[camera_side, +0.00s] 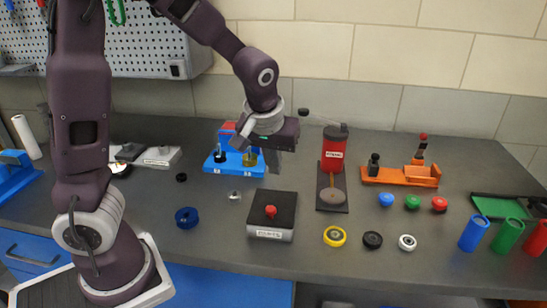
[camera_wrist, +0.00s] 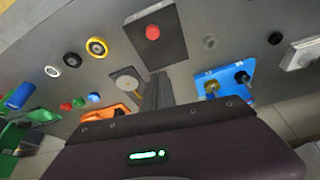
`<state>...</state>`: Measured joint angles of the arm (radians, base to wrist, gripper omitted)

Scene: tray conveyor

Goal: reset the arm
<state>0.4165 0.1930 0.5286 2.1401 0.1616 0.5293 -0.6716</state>
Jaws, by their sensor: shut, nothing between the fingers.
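My gripper (camera_side: 275,165) hangs in the air above the back half of the grey table (camera_side: 130,215). In the side view it is between the blue fixture (camera_side: 225,168) and the red dispenser (camera_side: 334,145). In the wrist view its fingers (camera_wrist: 157,80) are together, with nothing between them. The side view partly hides the fingers behind the hand.
A black box with a red button (camera_side: 271,212) stands at the front middle. An orange fixture (camera_side: 400,174), coloured knobs (camera_side: 413,202), rings (camera_side: 334,236) and upright cylinders (camera_side: 474,234) stand to the right. A blue ring (camera_side: 186,217) lies left. A pegboard (camera_side: 135,40) hangs behind.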

